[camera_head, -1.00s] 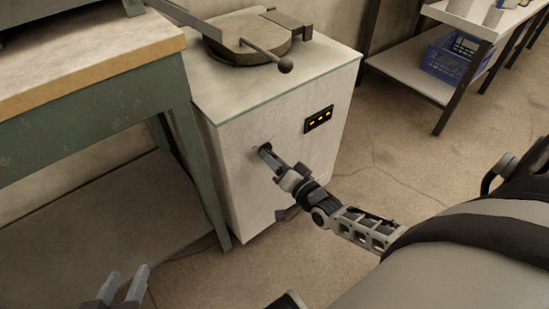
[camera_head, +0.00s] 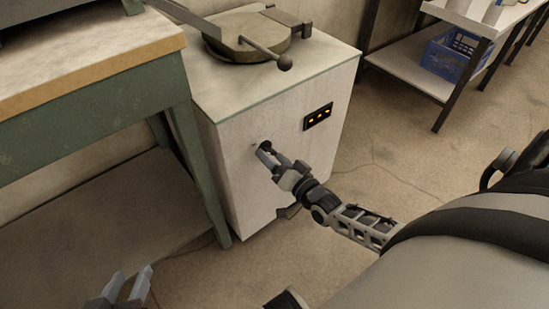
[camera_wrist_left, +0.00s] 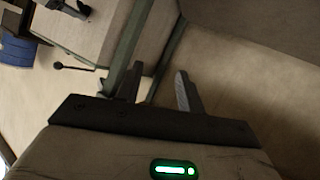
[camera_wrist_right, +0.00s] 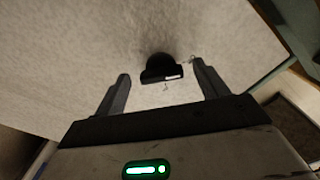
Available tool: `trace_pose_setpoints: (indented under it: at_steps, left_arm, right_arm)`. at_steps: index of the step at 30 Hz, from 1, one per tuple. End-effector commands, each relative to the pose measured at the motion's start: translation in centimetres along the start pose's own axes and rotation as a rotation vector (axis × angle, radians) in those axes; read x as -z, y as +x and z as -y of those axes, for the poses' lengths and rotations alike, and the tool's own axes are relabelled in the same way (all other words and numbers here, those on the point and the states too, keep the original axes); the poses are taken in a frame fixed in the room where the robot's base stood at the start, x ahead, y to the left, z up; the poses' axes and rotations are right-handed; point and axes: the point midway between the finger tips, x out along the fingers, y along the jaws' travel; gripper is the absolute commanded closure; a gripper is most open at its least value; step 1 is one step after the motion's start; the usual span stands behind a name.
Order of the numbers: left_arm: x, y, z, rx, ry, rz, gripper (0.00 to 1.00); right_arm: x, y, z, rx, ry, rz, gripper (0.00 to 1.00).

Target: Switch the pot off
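The pot is a pale cabinet (camera_head: 240,160) with a round metal lid (camera_head: 250,35) on top, closed. A black knob (camera_wrist_right: 160,68) sticks out of the front, lower left of the panel. My right gripper (camera_head: 272,157) is at the knob, fingers pointing at the front face. In the right wrist view its fingers are open, one on each side of the knob, with gaps visible. My left gripper (camera_head: 131,277) is open and empty, low at the left, away from the pot.
A green-legged workbench (camera_head: 90,110) stands close to the left of the pot. A long handle with a ball end (camera_head: 284,63) overhangs near the lid. A shelf (camera_head: 410,75) with a blue crate (camera_head: 450,55) is at the back right. Floor right of the pot is open.

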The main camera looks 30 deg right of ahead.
Motion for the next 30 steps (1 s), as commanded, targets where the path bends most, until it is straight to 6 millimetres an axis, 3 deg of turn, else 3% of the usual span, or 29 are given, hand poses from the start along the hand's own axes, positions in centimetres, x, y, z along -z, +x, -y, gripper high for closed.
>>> trace_pose_setpoints:
  at_steps: [5, 10, 24, 30]
  left_arm:
    - [0.0, 0.0, -0.1, -0.001, 0.0, 0.0, 0.62]
    - [0.3, -0.3, -0.1, -0.001, 0.002, 0.008, 0.62]
    - [-1.6, -0.1, 0.7, 0.03, -0.012, 0.137, 0.62]
    - [-1.7, 0.1, 1.2, 0.041, -0.017, 0.153, 0.62]
  right_arm:
    - [0.0, -0.1, 0.0, 0.0, 0.001, 0.0, 0.27]
    - [0.1, -1.7, 0.1, -0.002, 0.002, 0.003, 0.27]
    - [0.0, -12.5, 0.1, -0.003, 0.001, 0.004, 0.27]
    - [0.1, -15.2, 0.0, -0.001, 0.001, 0.001, 0.27]
